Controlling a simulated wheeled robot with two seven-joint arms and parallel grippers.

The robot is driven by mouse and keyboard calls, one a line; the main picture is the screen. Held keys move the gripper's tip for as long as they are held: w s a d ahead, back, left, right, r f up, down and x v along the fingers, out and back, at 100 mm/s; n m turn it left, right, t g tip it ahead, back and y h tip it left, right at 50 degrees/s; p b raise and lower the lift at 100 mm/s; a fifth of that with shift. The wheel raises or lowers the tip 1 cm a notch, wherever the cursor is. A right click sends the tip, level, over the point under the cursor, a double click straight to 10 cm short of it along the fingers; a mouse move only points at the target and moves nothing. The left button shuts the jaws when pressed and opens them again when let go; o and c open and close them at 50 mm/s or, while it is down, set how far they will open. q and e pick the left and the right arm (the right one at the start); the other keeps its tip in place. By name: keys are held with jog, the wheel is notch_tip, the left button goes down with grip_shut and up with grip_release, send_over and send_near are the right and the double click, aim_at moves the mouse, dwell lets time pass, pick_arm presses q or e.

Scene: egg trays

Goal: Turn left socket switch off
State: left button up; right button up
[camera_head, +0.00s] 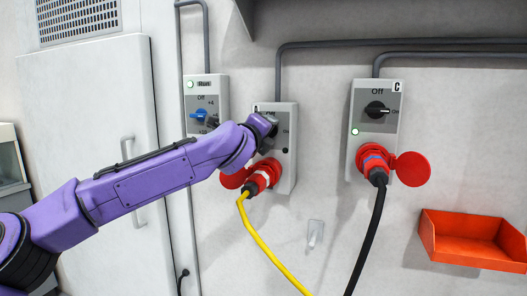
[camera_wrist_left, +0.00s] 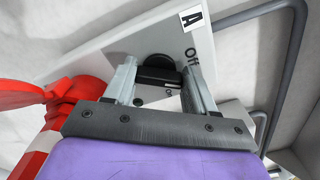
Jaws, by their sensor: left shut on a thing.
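The left socket box (camera_head: 291,172), marked A, is on the wall, with a red plug (camera_head: 264,175) and yellow cable below. My left gripper (camera_head: 266,122) is at its switch and hides most of it in the head view. In the left wrist view the black switch knob (camera_wrist_left: 158,74) is between the two metal fingers of my left gripper (camera_wrist_left: 160,82), which is shut on it. The "Off" label shows near the right finger and "On" shows just below the knob. My right gripper is not in view.
A right socket box (camera_head: 361,101), marked C, has a black switch pointing at On, a lit green lamp and a plugged black cable. A box marked Run (camera_head: 205,91) with a blue knob stands left of A. An orange bin (camera_head: 470,252) is at lower right.

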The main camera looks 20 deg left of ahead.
pick_arm(q)
jog(key=n+b, duration=0.2)
jog(key=b, duration=0.1)
jog(key=f+n+b, duration=0.1)
jog(key=n+b, duration=0.1)
jog(key=b, duration=0.1)
jog(key=shift+n, duration=0.4)
jog(key=shift+r+n+b, duration=0.25)
jog(key=shift+n+b, duration=0.65)
jog(key=shift+b, duration=0.3)
jog(key=shift+r, duration=0.1)
jog(key=o, duration=1)
jog(key=shift+o, duration=0.2)
jog(key=s+b, duration=0.1)
jog(key=s, duration=0.4)
jog(key=s+b, duration=0.2)
jog(key=s, duration=0.3)
jog(key=shift+a+b, duration=0.2)
jog(key=shift+b, duration=0.1)
jog(key=shift+s, duration=0.25)
